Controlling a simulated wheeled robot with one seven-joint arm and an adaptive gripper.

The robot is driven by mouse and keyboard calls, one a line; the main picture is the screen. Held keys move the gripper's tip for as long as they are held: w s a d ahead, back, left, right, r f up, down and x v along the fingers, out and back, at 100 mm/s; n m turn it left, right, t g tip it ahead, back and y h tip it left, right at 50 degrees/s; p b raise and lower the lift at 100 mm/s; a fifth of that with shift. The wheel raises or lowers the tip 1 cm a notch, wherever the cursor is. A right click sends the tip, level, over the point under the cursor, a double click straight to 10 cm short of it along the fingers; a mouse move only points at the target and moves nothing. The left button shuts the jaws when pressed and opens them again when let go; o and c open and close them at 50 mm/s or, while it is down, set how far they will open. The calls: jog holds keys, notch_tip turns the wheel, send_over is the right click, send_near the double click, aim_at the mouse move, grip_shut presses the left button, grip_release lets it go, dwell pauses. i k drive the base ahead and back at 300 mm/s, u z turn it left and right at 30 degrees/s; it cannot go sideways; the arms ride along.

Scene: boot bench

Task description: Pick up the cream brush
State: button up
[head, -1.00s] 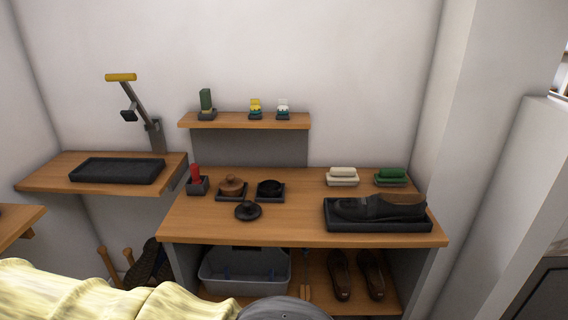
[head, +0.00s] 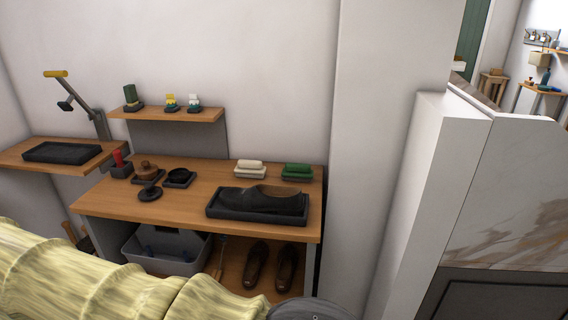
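The cream brush (head: 249,165) looks like a pale, rounded block. It sits in a light holder at the back of the wooden bench (head: 180,200), left of a similar green brush (head: 298,170). Nothing covers it in the head view. My gripper is not in view.
A dark shoe lies in a black tray (head: 215,213) in front of the brushes. Dark round items, a brown-lidded pot (head: 146,168) and a red-handled tool (head: 118,157) stand left. A wall corner (head: 385,120) rises right of the bench.

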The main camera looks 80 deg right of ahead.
aim_at(245, 168)
jog(key=u, duration=0.3)
jog(key=k, duration=0.4)
jog(key=z, duration=2.05)
